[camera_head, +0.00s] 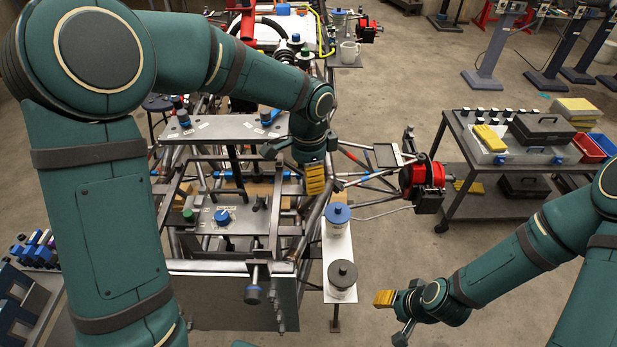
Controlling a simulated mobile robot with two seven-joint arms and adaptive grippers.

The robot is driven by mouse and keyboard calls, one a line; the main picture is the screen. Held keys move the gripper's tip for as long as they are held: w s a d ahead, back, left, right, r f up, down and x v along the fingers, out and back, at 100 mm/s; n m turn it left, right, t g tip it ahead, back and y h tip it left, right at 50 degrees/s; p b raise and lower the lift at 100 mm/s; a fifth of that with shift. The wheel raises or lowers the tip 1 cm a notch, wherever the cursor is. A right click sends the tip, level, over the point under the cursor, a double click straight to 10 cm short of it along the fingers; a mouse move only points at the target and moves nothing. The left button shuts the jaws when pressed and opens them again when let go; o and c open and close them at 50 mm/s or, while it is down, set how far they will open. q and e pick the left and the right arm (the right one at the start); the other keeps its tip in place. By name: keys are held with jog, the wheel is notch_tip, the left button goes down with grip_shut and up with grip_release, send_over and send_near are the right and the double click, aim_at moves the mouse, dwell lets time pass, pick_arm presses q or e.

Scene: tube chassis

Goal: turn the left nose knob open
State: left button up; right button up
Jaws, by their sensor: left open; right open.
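The tube chassis (173,245) stands before me. Which of its knobs is the left nose knob, I cannot tell for sure. A blue knob (222,216) sits on a small grey plate, with a green knob (188,214) to its left. My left gripper (292,168) is open over the chassis's right side, apart from these knobs. My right gripper (392,316) is open and empty at the lower right.
A narrow white shelf (338,262) right of the chassis holds a blue-lidded canister (338,218) and a dark-lidded canister (342,275). A red and black wheel hub (421,173) sticks out right. A grey cart (510,182) stands beyond. Floor between shelf and cart is clear.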

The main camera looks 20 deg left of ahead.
pick_arm(q)
notch_tip(320, 180, up, 11)
jog(key=shift+f, duration=0.15)
jog(key=shift+s+f, duration=0.1)
dwell(0.5)
